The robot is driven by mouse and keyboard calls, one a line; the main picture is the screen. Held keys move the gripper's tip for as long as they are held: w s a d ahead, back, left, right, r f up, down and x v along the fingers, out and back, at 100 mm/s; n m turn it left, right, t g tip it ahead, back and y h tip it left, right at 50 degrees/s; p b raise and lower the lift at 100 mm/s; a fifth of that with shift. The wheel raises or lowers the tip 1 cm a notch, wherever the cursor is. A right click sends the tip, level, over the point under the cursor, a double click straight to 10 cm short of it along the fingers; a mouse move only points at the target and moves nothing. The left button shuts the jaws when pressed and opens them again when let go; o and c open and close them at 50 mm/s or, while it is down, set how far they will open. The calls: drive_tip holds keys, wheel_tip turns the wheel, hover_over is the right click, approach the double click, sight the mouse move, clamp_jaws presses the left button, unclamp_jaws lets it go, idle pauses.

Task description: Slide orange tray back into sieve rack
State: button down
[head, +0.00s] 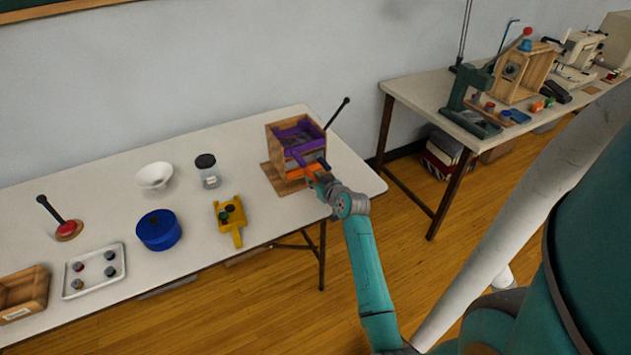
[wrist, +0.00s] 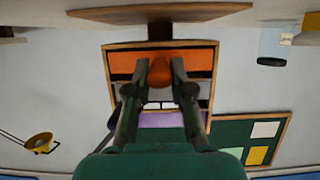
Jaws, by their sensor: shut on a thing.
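The wooden sieve rack (head: 269,143) stands at the right end of the long table, with a purple tray (head: 297,134) in its upper part. The orange tray (head: 293,174) sits low at the rack's front opening. In the wrist view, which looks upside down, the orange tray's front (wrist: 124,62) lies within the rack's wooden frame (wrist: 213,85), and the purple tray (wrist: 160,119) shows beyond it. My gripper (head: 318,177) is at the orange tray's front, its fingers (wrist: 160,72) shut on the tray's orange handle. How deep the tray sits is hard to tell.
A yellow tray with a handle (head: 237,234), a lidded jar (head: 208,174), a white bowl (head: 154,176) and a blue round container (head: 159,231) stand left of the rack. A dark rod (head: 338,112) rises behind it. The table's right edge is close to my arm.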

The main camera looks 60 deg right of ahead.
drive_tip(key=shift+w+d+f, duration=0.1)
drive_tip(key=c, duration=0.9)
unclamp_jaws()
drive_tip(key=shift+c, duration=0.2)
drive_tip(key=v, duration=1.2)
